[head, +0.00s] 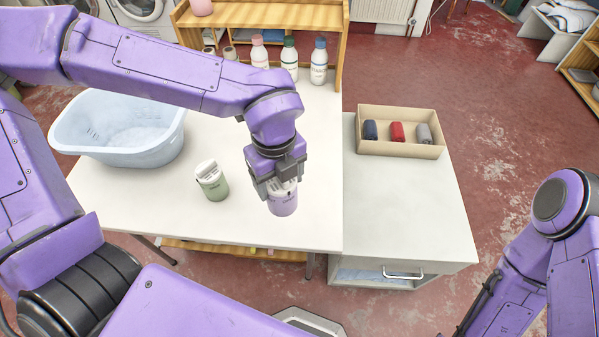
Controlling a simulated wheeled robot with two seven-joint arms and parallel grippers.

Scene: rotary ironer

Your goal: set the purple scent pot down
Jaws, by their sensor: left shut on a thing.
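The purple scent pot (283,204) is below my left gripper (278,187), near the front right of the white table (235,222). My left gripper is shut on the top of the pot, and its fingers hide part of the lid. The pot looks upright. I cannot tell whether its base touches the table. My right arm shows at the lower right, but its gripper is out of the picture.
A green pot (213,184) stands left of the purple one. A pale blue basin (120,130) sits at the table's left. Several bottles (289,60) stand at the back. A box with rolled cloths (402,148) sits on the right cabinet (410,205), whose front top is clear.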

